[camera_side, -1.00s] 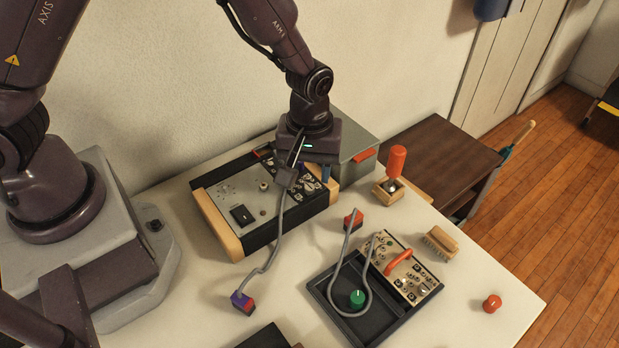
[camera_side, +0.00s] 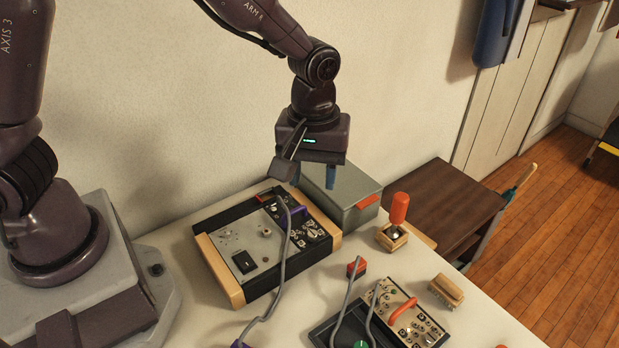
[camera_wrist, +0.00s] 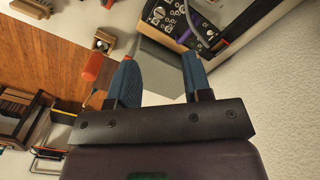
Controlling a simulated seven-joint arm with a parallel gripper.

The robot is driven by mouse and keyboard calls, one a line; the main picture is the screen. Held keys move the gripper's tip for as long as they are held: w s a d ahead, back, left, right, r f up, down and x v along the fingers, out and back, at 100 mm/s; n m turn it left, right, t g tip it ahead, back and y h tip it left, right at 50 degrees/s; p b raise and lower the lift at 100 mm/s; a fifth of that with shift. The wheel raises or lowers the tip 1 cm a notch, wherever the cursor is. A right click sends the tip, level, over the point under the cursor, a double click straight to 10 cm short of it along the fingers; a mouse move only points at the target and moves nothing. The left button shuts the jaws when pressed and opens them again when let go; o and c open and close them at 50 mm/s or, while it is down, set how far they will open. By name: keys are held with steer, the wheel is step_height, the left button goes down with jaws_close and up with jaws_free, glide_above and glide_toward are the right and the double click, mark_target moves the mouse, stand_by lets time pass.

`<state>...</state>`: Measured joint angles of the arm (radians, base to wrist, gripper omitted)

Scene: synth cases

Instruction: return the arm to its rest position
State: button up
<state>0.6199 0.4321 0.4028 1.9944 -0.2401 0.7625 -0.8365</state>
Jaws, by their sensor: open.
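My gripper (camera_side: 314,182) hangs with its blue fingers pointing down, at the far right end of the synth console (camera_side: 232,283) and in front of the grey box. In the wrist view, my gripper (camera_wrist: 159,57) has its two blue fingers well apart, with nothing between them. It is open. The console has wooden end cheeks, a black frame and a pale panel with knobs. A purple part (camera_side: 295,212) and a grey cable (camera_side: 283,262) lie at its panel, apart from my fingers.
The grey box (camera_side: 343,207) with a red latch stands close behind my gripper. The wall is behind.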

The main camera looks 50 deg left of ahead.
steer(key=s+a+r+m+t, duration=0.2)
steer(key=s+a+r+m, duration=0.2)
steer(key=s+r, duration=0.3)
steer(key=s+a+r+m+t, duration=0.3)
steer(key=s+a+r, duration=0.3)
steer(key=s+r, duration=0.2)
steer(key=shift+s+r+m+t, duration=0.3)
steer(key=shift+r+m, duration=0.6)
steer(key=shift+r, duration=0.05)
stand_by(0.7)
